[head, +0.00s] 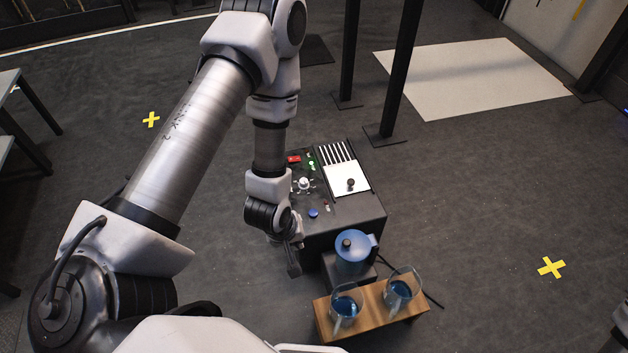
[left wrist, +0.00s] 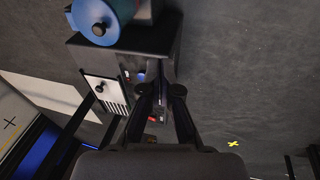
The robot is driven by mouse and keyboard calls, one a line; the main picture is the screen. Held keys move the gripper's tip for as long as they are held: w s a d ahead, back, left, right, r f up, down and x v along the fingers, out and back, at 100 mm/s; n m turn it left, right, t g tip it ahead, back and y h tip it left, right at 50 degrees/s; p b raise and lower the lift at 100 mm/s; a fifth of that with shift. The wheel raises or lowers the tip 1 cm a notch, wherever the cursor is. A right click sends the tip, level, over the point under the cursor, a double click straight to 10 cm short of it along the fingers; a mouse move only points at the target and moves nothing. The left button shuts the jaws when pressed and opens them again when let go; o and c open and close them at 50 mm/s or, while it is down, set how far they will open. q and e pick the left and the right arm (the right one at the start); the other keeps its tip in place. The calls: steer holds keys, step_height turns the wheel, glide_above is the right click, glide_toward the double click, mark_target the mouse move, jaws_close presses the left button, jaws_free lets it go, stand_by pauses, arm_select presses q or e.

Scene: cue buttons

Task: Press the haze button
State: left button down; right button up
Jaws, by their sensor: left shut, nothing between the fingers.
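A dark console box (head: 343,222) stands at the middle of the head view. Its top carries a blue round button (head: 313,213), a red piece (head: 293,159), small green lit spots (head: 311,163) and a silver knob (head: 303,184). No label is legible, so I cannot tell which one is the haze button. My left gripper (head: 293,268) is shut and empty, at the console's near left side and partly hidden by its own wrist. In the left wrist view the fingers (left wrist: 163,80) overlap the console's edge (left wrist: 150,42), close beside the blue button (left wrist: 140,77); contact cannot be told.
A blue-lidded jug (head: 353,262) stands in front of the console. Two glass mugs of blue liquid sit on a wooden board (head: 375,319) nearer me. A white panel with a black knob (head: 350,185) is on the console's right. Black posts (head: 398,75) rise behind.

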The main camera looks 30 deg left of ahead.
arm_select(q)
steer(key=w+a+f+n+t+b, duration=0.3)
steer(key=w+f+n+b, duration=0.1)
steer(key=w+n+b, duration=0.4)
step_height(320, 180, up, 2)
steer(key=n+t+b, duration=0.3)
steer(key=n+b, duration=0.2)
steer(key=n, duration=0.4)
glide_above(312, 214)
steer(key=shift+r, duration=0.2)
arm_select(e)
step_height(312, 214, down, 16)
steer(key=shift+f, duration=0.15)
arm_select(q)
step_height(312, 214, down, 9)
steer(key=b, duration=0.7)
steer(key=shift+d, duration=0.1)
arm_select(e)
step_height(312, 214, down, 7)
steer(key=shift+w+f, duration=0.2)
steer(key=shift+w, duration=0.1)
steer(key=shift+d, duration=0.1)
